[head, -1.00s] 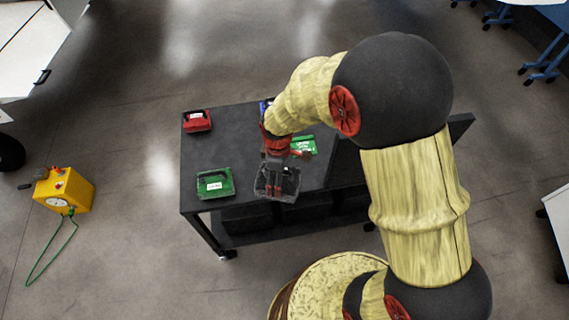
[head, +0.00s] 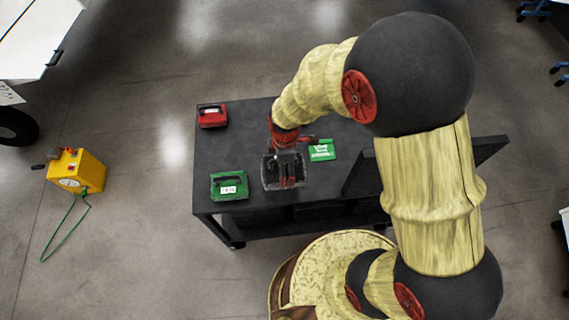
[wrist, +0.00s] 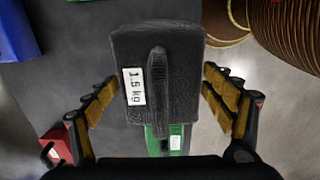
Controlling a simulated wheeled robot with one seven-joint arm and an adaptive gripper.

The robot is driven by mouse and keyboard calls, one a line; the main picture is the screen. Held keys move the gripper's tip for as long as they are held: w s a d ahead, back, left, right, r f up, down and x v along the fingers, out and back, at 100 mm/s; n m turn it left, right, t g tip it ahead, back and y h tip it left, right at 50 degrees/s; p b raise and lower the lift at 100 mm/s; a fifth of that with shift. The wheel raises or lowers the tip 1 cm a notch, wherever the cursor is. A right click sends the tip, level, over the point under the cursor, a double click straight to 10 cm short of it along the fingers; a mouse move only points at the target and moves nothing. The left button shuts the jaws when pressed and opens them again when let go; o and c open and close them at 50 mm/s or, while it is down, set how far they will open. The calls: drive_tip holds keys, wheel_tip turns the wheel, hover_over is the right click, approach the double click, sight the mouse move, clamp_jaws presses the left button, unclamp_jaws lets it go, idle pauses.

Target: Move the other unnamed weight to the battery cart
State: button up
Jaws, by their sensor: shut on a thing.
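A black weight (head: 283,176) with a grip bar is in my gripper (head: 285,160) over the front part of the dark wheeled table. I cannot tell which thing is the battery cart.
The dark table (head: 245,140) has bare room between the red and green weights. A green sign (head: 321,150) lies right of my gripper. A blue thing (wrist: 16,32) shows in the wrist view. A yellow box (head: 78,171) with a green hose sits on the floor at left.

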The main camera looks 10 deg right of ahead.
drive_tip(key=shift+f+b, duration=1.9)
drive_tip(key=shift+f, duration=1.05)
drive_tip(key=shift+f, duration=0.3)
drive_tip(key=o, duration=2)
drive_tip(key=shift+s+f, duration=0.15)
drive_tip(key=shift+r+p, duration=2.5)
drive_tip(key=shift+r, duration=1.1)
